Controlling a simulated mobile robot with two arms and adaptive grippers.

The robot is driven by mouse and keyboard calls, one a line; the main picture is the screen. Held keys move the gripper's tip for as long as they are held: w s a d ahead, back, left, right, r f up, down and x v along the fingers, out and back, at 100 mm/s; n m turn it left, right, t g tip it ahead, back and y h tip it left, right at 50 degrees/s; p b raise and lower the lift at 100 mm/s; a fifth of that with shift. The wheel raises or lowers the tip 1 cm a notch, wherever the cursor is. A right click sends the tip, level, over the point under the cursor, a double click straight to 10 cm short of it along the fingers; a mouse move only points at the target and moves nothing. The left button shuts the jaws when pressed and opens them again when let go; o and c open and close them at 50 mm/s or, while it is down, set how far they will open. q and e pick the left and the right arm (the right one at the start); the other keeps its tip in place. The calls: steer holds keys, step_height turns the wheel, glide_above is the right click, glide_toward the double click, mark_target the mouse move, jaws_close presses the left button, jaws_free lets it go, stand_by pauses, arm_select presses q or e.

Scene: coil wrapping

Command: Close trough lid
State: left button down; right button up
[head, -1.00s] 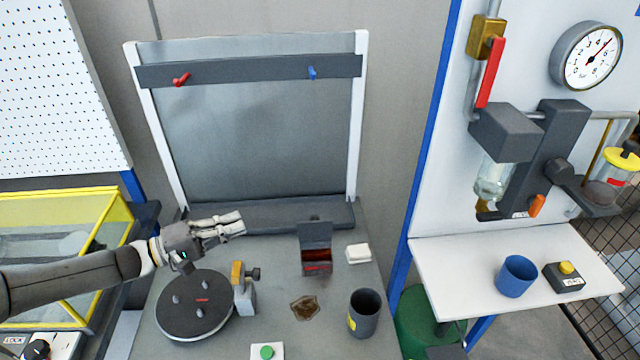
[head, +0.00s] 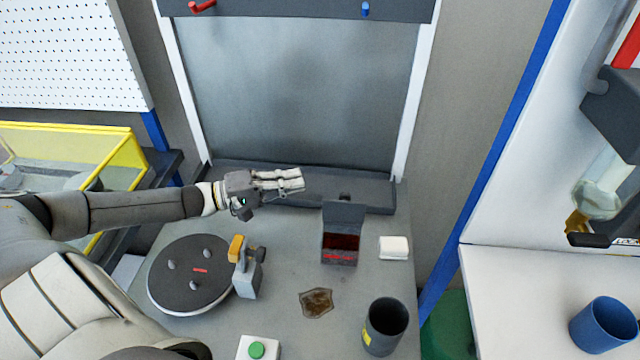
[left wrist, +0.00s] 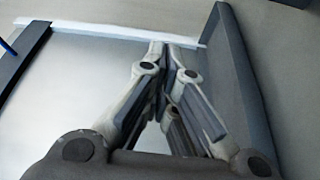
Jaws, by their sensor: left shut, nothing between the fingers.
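A small dark box (head: 341,259) with a reddish inside stands open on the grey table, right of its middle. It looks like the trough. Its dark lid (head: 343,214) stands up at the back edge. My left gripper (head: 302,180) is to the left of the lid and behind it in the head view, apart from it. Its fingers are shut and empty. In the left wrist view the fingertips (left wrist: 165,46) meet in front of the grey back panel, and the box cannot be made out. My right gripper is not in view.
A long dark ledge (head: 375,192) runs along the table's back below the grey panel (head: 300,90). A white block (head: 394,247) sits right of the box.

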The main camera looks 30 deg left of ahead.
mark_target(329, 207)
arm_select(q)
steer(key=p+x, duration=0.2)
steer(key=x, duration=0.8)
steer(key=shift+s+d+p, duration=0.3)
steer(key=shift+s+p, duration=0.1)
steer(key=shift+s, duration=0.25)
steer(key=shift+s+d+p, duration=0.25)
steer(key=shift+s+p, duration=0.1)
steer(key=shift+s, duration=0.35)
steer(key=shift+s+d+p, duration=0.3)
steer(key=shift+s+p, duration=0.1)
steer(key=shift+s, duration=0.25)
steer(key=shift+s+d+r+m, duration=0.1)
steer(key=shift+s+r+m, duration=0.2)
steer(key=shift+m, duration=0.3)
steer(key=s+m+h, duration=0.1)
steer(key=m, duration=0.1)
steer(key=s+d+m+h+b, duration=0.1)
steer(key=m, duration=0.2)
steer(key=s+d+r+m+h+b, duration=0.1)
steer(key=s+m, duration=0.1)
steer(key=shift+m+t, duration=0.3)
steer(key=shift+t, duration=0.1)
steer(key=shift+s+d+m+h, duration=0.25)
steer(key=shift+s+m+h, duration=0.25)
steer(key=shift+s+m, duration=0.15)
